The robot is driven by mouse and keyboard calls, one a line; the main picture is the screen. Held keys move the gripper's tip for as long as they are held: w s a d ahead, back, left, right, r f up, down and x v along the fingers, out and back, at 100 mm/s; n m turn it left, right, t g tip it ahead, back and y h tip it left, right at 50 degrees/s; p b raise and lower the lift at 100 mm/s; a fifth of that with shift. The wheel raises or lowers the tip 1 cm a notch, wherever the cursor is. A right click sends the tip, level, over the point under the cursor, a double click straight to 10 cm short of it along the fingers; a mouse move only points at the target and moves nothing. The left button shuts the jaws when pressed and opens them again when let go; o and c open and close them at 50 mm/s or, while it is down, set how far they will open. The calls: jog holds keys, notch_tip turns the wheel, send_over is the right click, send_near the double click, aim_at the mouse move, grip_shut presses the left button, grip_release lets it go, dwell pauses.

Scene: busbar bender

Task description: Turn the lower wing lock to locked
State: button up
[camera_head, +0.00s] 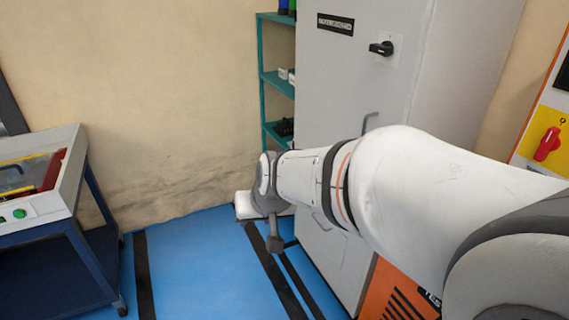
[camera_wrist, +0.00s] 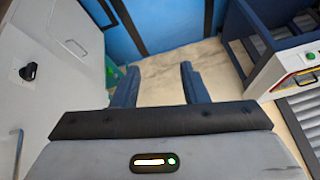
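The grey cabinet (camera_head: 340,80) has a black wing knob (camera_head: 383,47) high on its door, lying roughly sideways on a pale plate. A grey handle (camera_head: 370,122) is below it, and another handle is lower down. In the wrist view, which looks inverted, a black wing lock (camera_wrist: 28,71) sits between two handles; by its place it seems the lower lock. Its exact turn is hard to read. In the head view my arm hides that part of the door. My gripper (camera_wrist: 157,82) is open and empty, with its fingers apart from the cabinet and the lock.
A teal shelf (camera_head: 262,95) stands between the wall and the cabinet. A blue-framed machine table (camera_head: 65,250) with a green button is at left. An orange-white panel with a red switch (camera_head: 547,144) is at right. The blue floor (camera_head: 200,265) between is clear.

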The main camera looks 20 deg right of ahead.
jog(key=w+d+f+m+t+h+b, duration=0.2)
jog(key=w+d+f+m+t+h, duration=0.25)
jog(key=w, duration=0.65)
jog(key=w+d+f+m+t+h+b, duration=0.1)
jog(key=w+d+f+m+h+b, duration=0.15)
jog(key=w+d+f, duration=0.5)
jog(key=s+d+f+m+g+h+b, duration=0.2)
jog(key=d+f+m+g+h, duration=0.3)
jog(key=d, duration=0.4)
jog(key=s+d+f+m+g+h+b, duration=0.1)
jog(key=d+f+m+g+h+b, duration=0.25)
jog(key=d+f+g+h, duration=0.3)
jog(key=d+t, duration=0.1)
jog(key=d, duration=0.8)
jog(key=shift+w+r+t+h+p, duration=0.2)
jog(key=shift+r+t+h+p, duration=0.1)
jog(key=shift+r+t+h, duration=0.1)
jog(key=shift+c, duration=0.4)
grip_shut()
